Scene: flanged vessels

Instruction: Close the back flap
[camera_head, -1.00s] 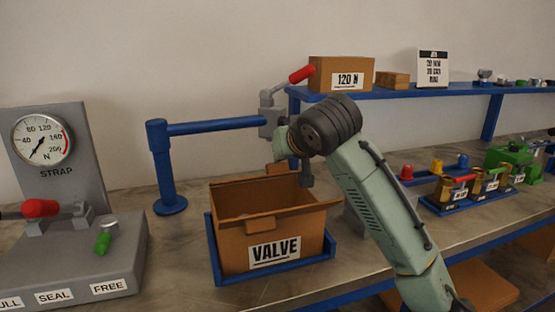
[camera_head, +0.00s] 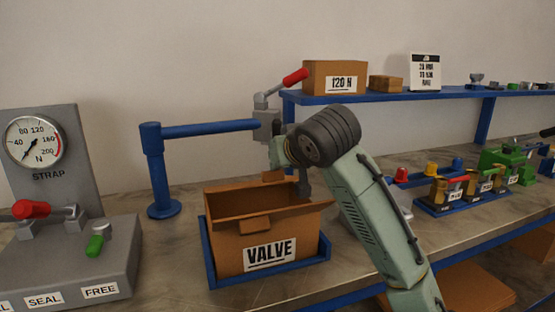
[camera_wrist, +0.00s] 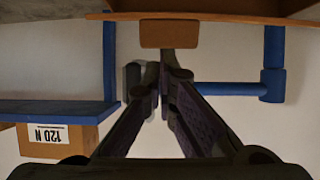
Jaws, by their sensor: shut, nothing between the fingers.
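The open cardboard box marked VALVE (camera_head: 228,240) sits in a blue tray (camera_head: 325,246) on the bench. Its back flap, with a small brown tab (camera_head: 273,176), stands up at the rear rim. The tab also shows in the wrist view (camera_wrist: 168,33), below a thin cardboard edge.
A blue post with a horizontal bar (camera_head: 210,127) and a red-handled fixture (camera_head: 268,120) stand behind the box. The strap gauge stand (camera_head: 60,165) is at left. A blue shelf (camera_head: 430,94) carries a 120 N box (camera_head: 322,78). Small coloured fixtures (camera_head: 450,190) stand at right.

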